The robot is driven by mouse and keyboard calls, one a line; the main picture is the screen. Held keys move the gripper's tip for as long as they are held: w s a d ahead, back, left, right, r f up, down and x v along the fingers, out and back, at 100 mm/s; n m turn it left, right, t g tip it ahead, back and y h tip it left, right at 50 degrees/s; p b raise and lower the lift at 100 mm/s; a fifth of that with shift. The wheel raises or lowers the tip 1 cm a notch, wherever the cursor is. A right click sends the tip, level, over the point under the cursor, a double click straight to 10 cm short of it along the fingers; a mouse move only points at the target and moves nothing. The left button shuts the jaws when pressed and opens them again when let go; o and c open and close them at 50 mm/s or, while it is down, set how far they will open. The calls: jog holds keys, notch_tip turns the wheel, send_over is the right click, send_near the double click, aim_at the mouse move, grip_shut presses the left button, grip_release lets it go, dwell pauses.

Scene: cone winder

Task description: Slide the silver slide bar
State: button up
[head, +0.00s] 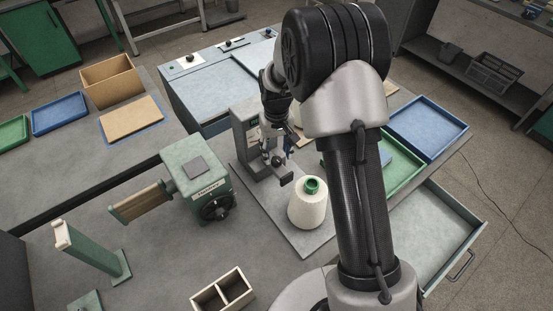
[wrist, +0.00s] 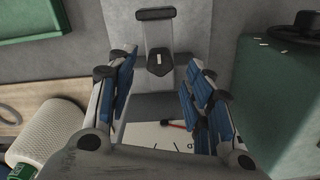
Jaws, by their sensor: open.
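A grey winder unit (head: 245,133) stands on a grey base plate on the bench, with dark parts at its front. My gripper (head: 284,142) is at its right side, partly hidden by my arm. In the wrist view my gripper (wrist: 161,68) is open and empty, its blue-padded fingers wide apart. Between and beyond the fingertips is a narrow grey upright piece (wrist: 155,33) with a dark cap on top and a black block with a white mark at its lower end. I cannot tell for certain whether this is the silver slide bar. I see no finger touching it.
A white yarn cone (head: 308,208) stands close to the unit, on the same plate. A green machine (head: 198,178) with a black handwheel is to the left. A white dial (wrist: 165,136) with a red needle lies below the fingers. A drawer (head: 440,235) stands open at right.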

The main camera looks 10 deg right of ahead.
aim_at(276, 160)
jog(key=shift+f, duration=1.7)
jog(key=shift+c, duration=0.6)
grip_shut()
